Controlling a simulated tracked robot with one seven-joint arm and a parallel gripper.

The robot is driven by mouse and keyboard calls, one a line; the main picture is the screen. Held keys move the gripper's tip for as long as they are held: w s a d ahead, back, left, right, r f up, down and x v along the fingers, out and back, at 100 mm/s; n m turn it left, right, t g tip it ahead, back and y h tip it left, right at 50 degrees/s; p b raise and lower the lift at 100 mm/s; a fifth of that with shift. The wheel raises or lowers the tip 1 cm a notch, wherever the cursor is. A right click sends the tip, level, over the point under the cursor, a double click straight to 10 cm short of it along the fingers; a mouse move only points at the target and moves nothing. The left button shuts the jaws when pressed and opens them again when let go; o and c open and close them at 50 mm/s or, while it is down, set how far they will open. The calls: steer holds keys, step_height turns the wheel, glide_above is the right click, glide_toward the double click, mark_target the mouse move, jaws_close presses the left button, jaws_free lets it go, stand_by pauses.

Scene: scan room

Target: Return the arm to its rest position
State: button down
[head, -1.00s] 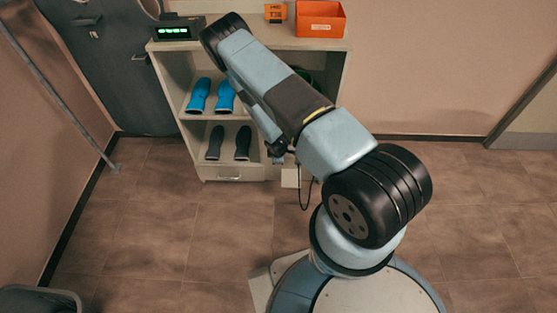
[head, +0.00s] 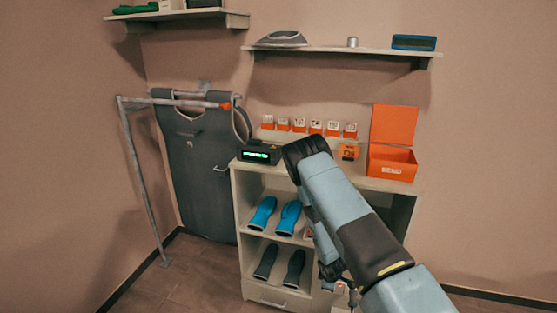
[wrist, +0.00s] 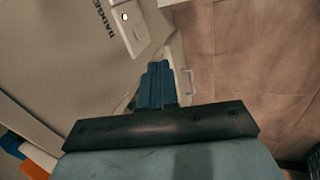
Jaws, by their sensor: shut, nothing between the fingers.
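My arm reaches up in front of the shelf unit (head: 236,215) in the head view, with its bend by the unit's top. Past the bend it folds back down behind the upper link, so the gripper is mostly hidden there. In the wrist view my gripper (wrist: 157,82) has its dark blue fingers together, with nothing seen between them.
An open orange box (head: 392,165) and a black device with green digits (head: 260,153) stand on the unit. Blue (head: 262,214) and dark mitt-like items fill its shelves. A grey apron (head: 200,165) hangs at left. A wall shelf (head: 340,50) runs above.

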steer(key=w+a+r+m, duration=0.1)
steer(key=w+r+m, duration=0.1)
steer(key=r, duration=1.1)
steer(key=w+r+m, duration=0.3)
steer(key=r, duration=1)
steer(key=s+r+m, duration=0.1)
steer(key=s+r, duration=0.2)
steer(key=r, duration=0.7)
steer(key=s+r+m, duration=0.2)
steer(key=s+r, duration=0.1)
steer(key=r, duration=0.7)
steer(key=s+d+r+m+t+y, duration=0.15)
steer(key=s+r+m, duration=0.25)
steer(key=s+r, duration=1.75)
steer(key=s+r+m, duration=0.1)
steer(key=s+r, duration=0.1)
steer(key=s, duration=0.8)
steer(key=shift+d, duration=0.15)
